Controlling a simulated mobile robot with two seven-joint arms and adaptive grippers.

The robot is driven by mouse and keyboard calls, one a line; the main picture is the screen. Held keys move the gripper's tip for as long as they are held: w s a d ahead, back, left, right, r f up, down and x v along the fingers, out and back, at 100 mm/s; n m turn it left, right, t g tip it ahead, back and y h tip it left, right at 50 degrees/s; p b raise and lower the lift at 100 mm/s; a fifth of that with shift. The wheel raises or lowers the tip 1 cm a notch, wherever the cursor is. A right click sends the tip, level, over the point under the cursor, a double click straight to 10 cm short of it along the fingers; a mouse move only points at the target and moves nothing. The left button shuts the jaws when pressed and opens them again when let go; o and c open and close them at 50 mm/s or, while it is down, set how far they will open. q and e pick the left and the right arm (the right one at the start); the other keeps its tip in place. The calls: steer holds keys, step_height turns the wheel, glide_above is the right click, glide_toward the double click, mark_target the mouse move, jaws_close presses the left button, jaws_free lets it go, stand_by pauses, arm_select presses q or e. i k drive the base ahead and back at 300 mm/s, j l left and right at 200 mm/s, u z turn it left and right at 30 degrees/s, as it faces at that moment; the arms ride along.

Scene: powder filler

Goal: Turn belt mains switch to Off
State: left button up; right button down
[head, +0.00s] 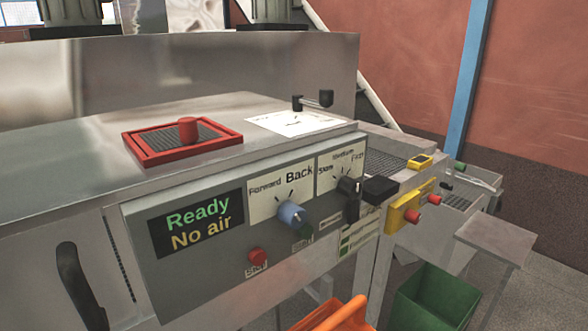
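A grey control panel (190,280) on the front of the metal machine carries a display (197,222) reading "Ready" and "No air". A blue-grey knob (291,214) sits under the "Forward" and "Back" labels. A dark speed knob (349,186) sits right of it under a dial label. A yellow switch plate (405,213) with red knobs is farther right, on the conveyor side. I cannot tell which control is the belt mains switch, and no Off marking is readable. Neither of my grippers is in view.
A red-framed tray (150,158) with a red knob is on the machine top. A black block (380,189) juts out beside the panel. A red button (257,256) is low on it. Below are an orange object (340,315) and a green bin (435,298). Floor shows at right.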

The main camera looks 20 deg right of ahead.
mark_target(410, 216)
steer(key=k+l+z, duration=0.15)
steer(key=z, duration=1.1)
steer(key=i+l+u, duration=0.1)
steer(key=l, duration=0.2)
steer(key=i+l, duration=0.2)
steer(key=i+l+u, duration=0.15)
steer(key=l, duration=0.25)
steer(key=i+l+u, duration=0.1)
steer(key=l, duration=0.2)
steer(key=i, duration=0.05)
